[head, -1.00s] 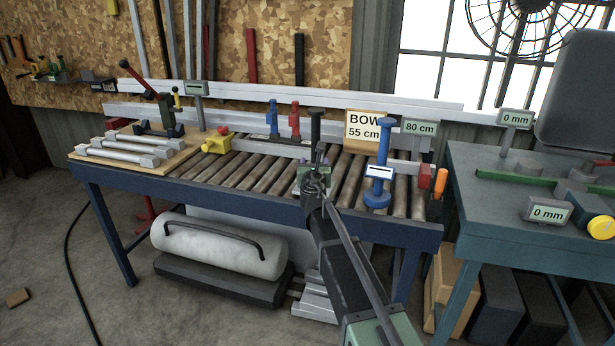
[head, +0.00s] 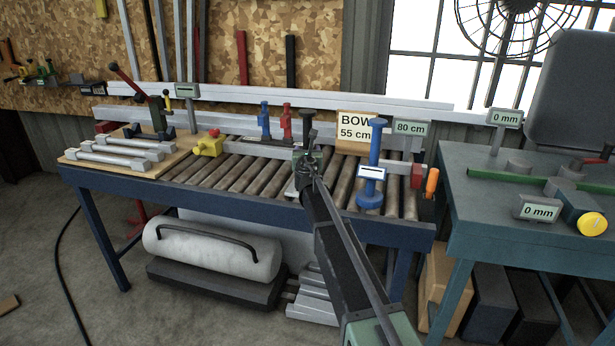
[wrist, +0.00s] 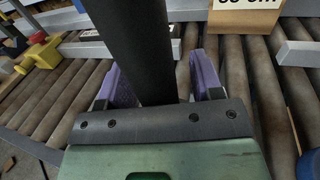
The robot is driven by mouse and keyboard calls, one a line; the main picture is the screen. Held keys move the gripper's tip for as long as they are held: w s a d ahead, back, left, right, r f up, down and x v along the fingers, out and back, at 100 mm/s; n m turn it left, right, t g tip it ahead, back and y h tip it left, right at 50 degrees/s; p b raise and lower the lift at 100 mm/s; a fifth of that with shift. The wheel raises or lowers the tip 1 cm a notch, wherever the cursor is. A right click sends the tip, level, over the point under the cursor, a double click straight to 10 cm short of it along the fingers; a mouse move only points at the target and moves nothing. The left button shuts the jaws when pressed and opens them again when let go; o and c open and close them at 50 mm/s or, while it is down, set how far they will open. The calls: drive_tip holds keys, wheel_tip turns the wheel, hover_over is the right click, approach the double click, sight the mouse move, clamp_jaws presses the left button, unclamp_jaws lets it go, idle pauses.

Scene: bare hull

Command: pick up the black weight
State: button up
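The black weight (head: 308,119) stands upright on the roller conveyor, and its top shows above my gripper in the head view. Its lower part is hidden behind my gripper and arm there. In the wrist view its dark column (wrist: 140,50) rises between the two purple fingers of my gripper (wrist: 163,85). The fingers are apart, one on each side of the column, with a gap visible at the right finger. The left finger looks close to the column; contact cannot be told. My gripper also shows in the head view (head: 308,165).
A blue weight (head: 371,175) stands close on the right, near an orange handle (head: 432,183). A "BOW 55 cm" sign (head: 358,128) stands behind. Bare rollers are between.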

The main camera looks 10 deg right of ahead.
clamp_jaws()
idle(1.3)
